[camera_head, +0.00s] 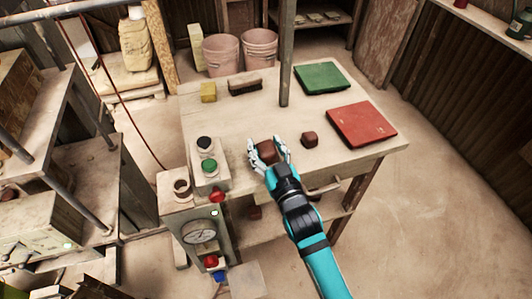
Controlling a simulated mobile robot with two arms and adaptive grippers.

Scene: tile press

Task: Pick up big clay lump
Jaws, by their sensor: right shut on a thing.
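The big clay lump (264,147) is a reddish-brown block near the front of the wooden worktable. My right gripper (267,151) is shut on it, with a grey finger on either side. The teal arm comes in from the bottom right. I cannot tell whether the lump touches the tabletop or is held just above it. A smaller brown clay lump (310,139) lies on the table to the right, apart from the gripper. My left gripper is not in view.
A red board (361,124) and a green board (320,78) lie on the table's (230,118) right side. A brush (245,85) and a yellow block (208,92) lie at the back. A control box (200,228) with gauge and buttons stands front left.

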